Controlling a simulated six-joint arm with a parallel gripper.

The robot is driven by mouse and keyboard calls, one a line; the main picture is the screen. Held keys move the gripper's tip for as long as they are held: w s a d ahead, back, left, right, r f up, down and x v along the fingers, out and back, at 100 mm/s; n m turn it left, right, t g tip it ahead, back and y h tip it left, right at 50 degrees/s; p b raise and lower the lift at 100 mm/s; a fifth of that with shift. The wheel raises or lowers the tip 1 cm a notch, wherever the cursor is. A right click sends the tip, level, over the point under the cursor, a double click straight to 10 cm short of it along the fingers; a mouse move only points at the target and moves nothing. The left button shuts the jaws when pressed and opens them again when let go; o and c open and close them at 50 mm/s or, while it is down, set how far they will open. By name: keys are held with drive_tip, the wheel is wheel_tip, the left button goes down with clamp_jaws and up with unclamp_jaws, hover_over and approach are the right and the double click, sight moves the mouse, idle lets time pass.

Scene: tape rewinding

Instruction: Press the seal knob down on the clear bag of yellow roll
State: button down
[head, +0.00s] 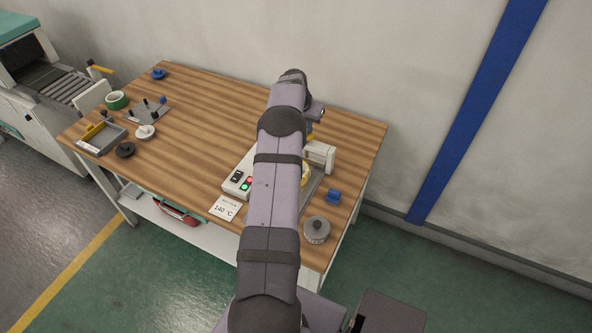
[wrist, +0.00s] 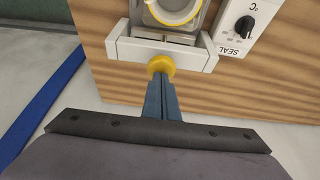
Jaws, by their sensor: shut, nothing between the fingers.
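The yellow seal knob (wrist: 161,64) sits at the middle of the white sealing bar (wrist: 120,48) in the wrist view. The clear bag with the yellow roll (wrist: 184,17) lies just beyond the bar, cut off by the picture edge. In the head view my arm hides most of the sealer, and a sliver of the roll (head: 306,174) shows.
The sealer's control box (wrist: 246,24) has a black dial. On the wooden table (head: 200,110) stand a grey round weight (head: 317,230), a blue part (head: 333,196), a temperature card (head: 225,208), a grey tray (head: 102,138) and several rolls at the left. The table's middle is clear.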

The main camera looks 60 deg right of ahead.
wheel_tip(320, 180, up, 7)
drive_tip(key=p, duration=0.3)
drive_tip(key=shift+r+p, duration=0.2)
drive_tip(key=shift+p, duration=0.2)
idle(0.5)
drive_tip(key=w+a+r+n+t+y, duration=0.1)
drive_tip(key=w+a+n, duration=0.1)
drive_tip(key=w+a, duration=0.55)
drive_tip(key=w+a+r+n, duration=0.2)
drive_tip(key=w+a+n, duration=0.1)
drive_tip(key=w+a, duration=0.4)
drive_tip(key=w+a+r+n+y+b, duration=0.1)
drive_tip(key=w+a+n+y, duration=0.2)
drive_tip(key=a, duration=1.5)
drive_tip(key=s+a+n+b, duration=0.1)
drive_tip(key=s+a+n, duration=0.1)
drive_tip(key=a, duration=0.6)
drive_tip(key=s+a+n, duration=0.2)
drive_tip(key=a+n, duration=0.1)
drive_tip(key=a, duration=0.5)
drive_tip(key=s+a+f+n, duration=0.1)
drive_tip(key=s+a+n, duration=0.1)
drive_tip(key=s+a, duration=0.4)
drive_tip(key=s+a+f+n+g, duration=0.1)
drive_tip(key=s+a+f+n, duration=0.1)
drive_tip(key=s+a, duration=0.5)
drive_tip(key=shift+s+a+n+y+b, duration=0.3)
drive_tip(key=shift+a+n, duration=0.3)
drive_tip(key=shift+a, duration=0.15)
